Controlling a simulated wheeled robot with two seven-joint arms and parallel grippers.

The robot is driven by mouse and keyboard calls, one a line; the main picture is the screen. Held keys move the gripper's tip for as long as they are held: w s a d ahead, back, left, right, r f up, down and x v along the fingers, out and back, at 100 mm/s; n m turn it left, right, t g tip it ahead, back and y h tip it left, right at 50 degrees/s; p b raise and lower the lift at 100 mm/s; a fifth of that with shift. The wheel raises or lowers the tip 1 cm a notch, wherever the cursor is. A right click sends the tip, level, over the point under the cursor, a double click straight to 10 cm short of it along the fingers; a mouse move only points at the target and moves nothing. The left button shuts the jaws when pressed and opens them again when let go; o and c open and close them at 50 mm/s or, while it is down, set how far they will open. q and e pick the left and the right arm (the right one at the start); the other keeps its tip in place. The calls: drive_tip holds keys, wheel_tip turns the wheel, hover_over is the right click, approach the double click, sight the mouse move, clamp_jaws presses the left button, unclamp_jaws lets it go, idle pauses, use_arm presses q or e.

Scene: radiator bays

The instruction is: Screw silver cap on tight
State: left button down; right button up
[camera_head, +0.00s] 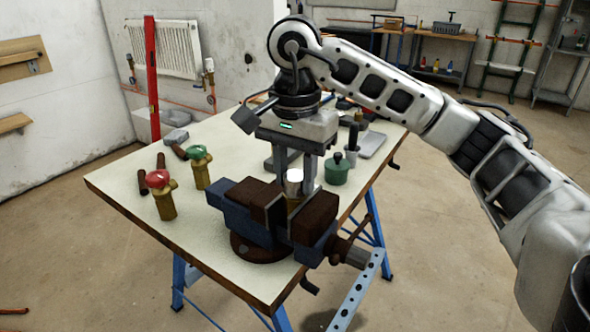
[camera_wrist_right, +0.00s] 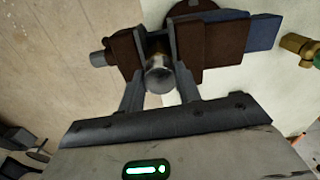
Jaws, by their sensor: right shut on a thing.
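The silver cap (camera_head: 294,181) sits on top of a brass-coloured body (camera_head: 292,204) that stands between the jaws of the bench vise (camera_head: 238,218). The cap (camera_wrist_right: 159,79) also shows in the right wrist view, between my fingers. My right gripper (camera_head: 295,184) points down over the vise and is shut on the cap, one finger on each side. Whether the cap is fully seated on its thread cannot be told. My left gripper is in neither view.
A red-handled valve (camera_head: 161,194) and a green-handled valve (camera_head: 199,166) stand on the table (camera_head: 130,190) left of the vise. A green pot (camera_head: 337,168) stands behind it on the right. The table's front left is clear.

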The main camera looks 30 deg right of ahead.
drive_tip(key=m, duration=0.3)
drive_tip(key=shift+m, duration=0.4)
drive_tip(key=shift+o, duration=0.2)
drive_tip(key=m+p, duration=0.1)
drive_tip(key=m, duration=0.9)
drive_tip(key=shift+p, duration=0.3)
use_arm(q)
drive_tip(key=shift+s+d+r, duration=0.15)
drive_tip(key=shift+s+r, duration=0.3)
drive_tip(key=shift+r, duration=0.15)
use_arm(e)
drive_tip(key=m, duration=0.2)
drive_tip(key=shift+m, duration=0.4)
drive_tip(key=shift+c, duration=0.2)
drive_tip(key=o, duration=1)
drive_tip(key=shift+c, duration=0.2)
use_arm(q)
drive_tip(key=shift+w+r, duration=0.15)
